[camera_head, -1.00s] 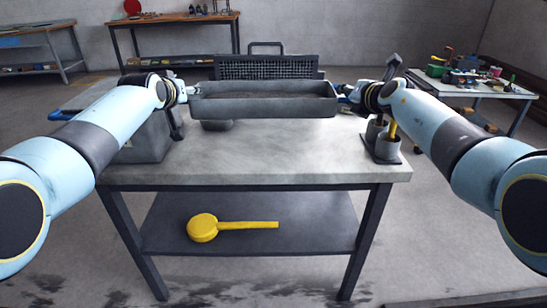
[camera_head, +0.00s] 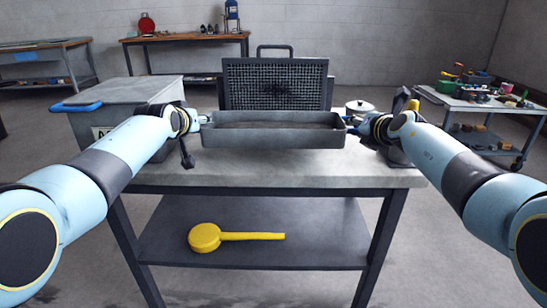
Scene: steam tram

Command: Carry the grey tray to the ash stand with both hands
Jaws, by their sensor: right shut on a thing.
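The grey tray (camera_head: 275,136) is a long shallow metal box, held level in front of the mesh-fronted dark box. It appears raised over the grey-topped worktable (camera_head: 290,170). My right gripper (camera_head: 351,122) is shut on its right end. My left gripper (camera_head: 201,120) is at its left end and appears shut on it; its fingers are small and partly hidden. The tray's inside looks dark and shallow. I cannot tell which piece of furniture is the ash stand.
The mesh-fronted box (camera_head: 278,76) stands behind the tray. A grey bin (camera_head: 110,97) with a blue handle is at left. A white lidded pot (camera_head: 360,106) is behind my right gripper. A yellow round-headed tool (camera_head: 206,238) lies on the lower shelf. A cluttered trolley (camera_head: 490,98) stands right.

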